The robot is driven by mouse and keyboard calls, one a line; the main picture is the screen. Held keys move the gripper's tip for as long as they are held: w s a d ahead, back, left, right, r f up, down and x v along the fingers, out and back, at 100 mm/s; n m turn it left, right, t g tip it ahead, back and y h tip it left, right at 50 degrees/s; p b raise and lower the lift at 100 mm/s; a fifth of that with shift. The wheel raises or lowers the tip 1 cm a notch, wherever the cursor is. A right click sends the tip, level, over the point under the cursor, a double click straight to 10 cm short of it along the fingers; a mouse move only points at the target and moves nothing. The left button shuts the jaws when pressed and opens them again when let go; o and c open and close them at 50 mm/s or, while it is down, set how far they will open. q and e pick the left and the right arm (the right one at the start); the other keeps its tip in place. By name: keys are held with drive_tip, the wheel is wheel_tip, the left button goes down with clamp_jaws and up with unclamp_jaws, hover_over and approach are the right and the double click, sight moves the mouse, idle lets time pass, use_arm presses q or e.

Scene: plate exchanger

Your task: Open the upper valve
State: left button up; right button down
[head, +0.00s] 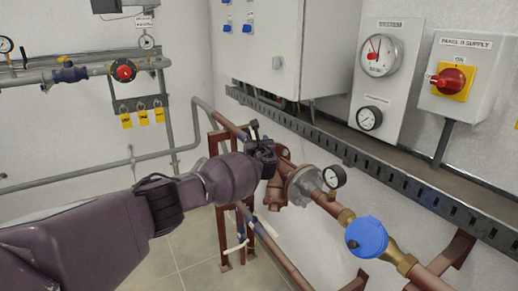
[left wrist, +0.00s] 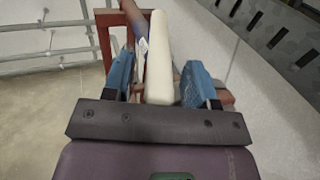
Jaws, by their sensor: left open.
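My left gripper (head: 262,148) reaches the upper red-brown pipe in the middle of the head view. In the left wrist view its two blue fingers (left wrist: 158,62) are open. A long cream lever handle (left wrist: 160,40) lies lengthwise between them, and I cannot tell whether either finger touches it. In the head view my gripper and arm hide this handle and the valve body. A thinner white lever (left wrist: 142,48) shows behind it in the left wrist view. White levers (head: 238,246) also show on the lower pipework in the head view. My right gripper is not in view.
A blue-capped meter (head: 367,237) and a small gauge (head: 334,177) sit along the pipe to the right. A slotted cable tray (head: 400,185) runs along the wall above it. A red-brown stand (head: 222,225) supports the pipe. The floor (head: 190,245) at left is clear.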

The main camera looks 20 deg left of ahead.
use_arm(q)
drive_tip(key=shift+s+d, duration=0.35)
drive_tip(key=shift+s, duration=0.3)
drive_tip(key=p+v, duration=0.1)
drive_tip(key=v, duration=0.8)
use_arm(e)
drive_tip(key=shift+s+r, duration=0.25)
